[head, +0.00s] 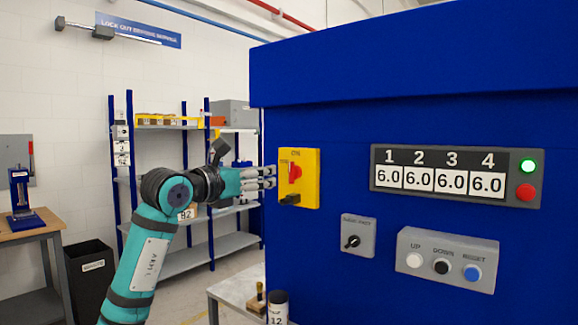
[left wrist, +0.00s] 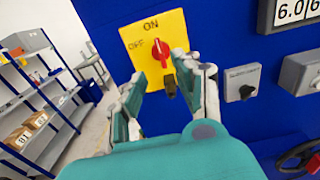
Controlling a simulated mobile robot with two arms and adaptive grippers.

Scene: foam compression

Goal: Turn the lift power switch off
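The lift power switch is a yellow plate (head: 311,183) with a red knob (head: 295,172), on the left part of the blue machine front. In the left wrist view the red knob (left wrist: 159,49) stands roughly upright, its upper end towards the ON mark; OFF is at its left. A black piece (left wrist: 170,84) hangs below the knob. My left gripper (head: 270,178) is just left of the plate in the head view. In the left wrist view its fingers (left wrist: 158,74) are spread, with the knob seen beyond the gap and nothing held. My right gripper is not in view.
Right of the switch are a display panel (head: 456,159), a small black selector (head: 353,241) and an UP/DOWN/RESET button box (head: 443,276). A shelf rack (head: 190,190) stands behind my left arm. A table (head: 235,290) with small items is below the switch.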

